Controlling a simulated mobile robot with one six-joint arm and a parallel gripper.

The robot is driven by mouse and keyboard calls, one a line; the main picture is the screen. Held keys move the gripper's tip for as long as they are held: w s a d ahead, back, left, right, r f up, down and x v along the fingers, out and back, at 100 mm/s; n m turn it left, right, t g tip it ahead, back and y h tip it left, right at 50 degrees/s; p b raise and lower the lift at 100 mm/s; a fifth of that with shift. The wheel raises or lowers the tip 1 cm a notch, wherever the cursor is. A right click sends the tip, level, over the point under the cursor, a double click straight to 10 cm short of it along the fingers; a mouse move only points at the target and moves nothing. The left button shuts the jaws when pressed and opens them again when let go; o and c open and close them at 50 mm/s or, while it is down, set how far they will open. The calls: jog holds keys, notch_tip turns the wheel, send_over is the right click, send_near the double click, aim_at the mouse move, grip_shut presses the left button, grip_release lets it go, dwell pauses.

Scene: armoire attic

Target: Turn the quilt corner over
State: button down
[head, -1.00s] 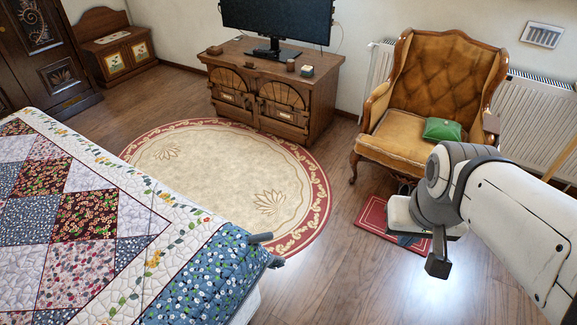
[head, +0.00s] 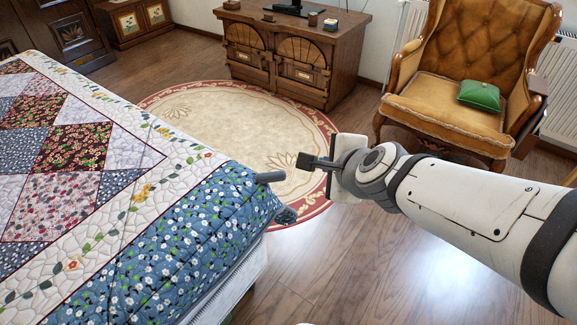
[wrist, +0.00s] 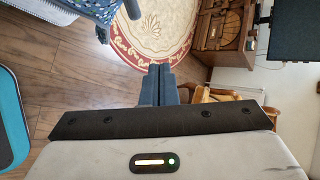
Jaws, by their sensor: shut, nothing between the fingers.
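The patchwork quilt (head: 190,235) covers the bed at the left in the head view, with a blue flowered border along its near edge. Its corner toward the rug hangs over the mattress corner, beside a short grey peg-like post (head: 270,177). My gripper (head: 303,161) is shut and empty, pointing left, to the right of that corner and apart from it. In the wrist view the shut fingers (wrist: 159,72) point at the rug. A bit of quilt (wrist: 92,10) shows at the top left there, with the dark post (wrist: 132,8) beside it.
A round cream rug with a red border (head: 225,120) lies beyond the bed. A wooden cabinet (head: 292,55) stands behind it. A tan armchair (head: 455,110) with a green cushion (head: 479,95) stands behind my arm. The wooden floor (head: 345,260) right of the bed is clear.

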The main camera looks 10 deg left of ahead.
jog(key=a+f+m+t+b, duration=0.2)
jog(key=a+f+m+b, duration=0.2)
jog(key=f+m+b, duration=0.4)
jog(key=a+f+m+t+b, duration=0.2)
jog(key=a+f+m+b, duration=0.3)
jog(key=f+m+b, duration=0.25)
jog(key=p+x, duration=0.3)
jog(key=x, duration=0.5)
jog(key=shift+w+d+f+m, duration=0.15)
jog(key=shift+w+f+m, duration=0.15)
jog(key=shift+w+m, duration=0.05)
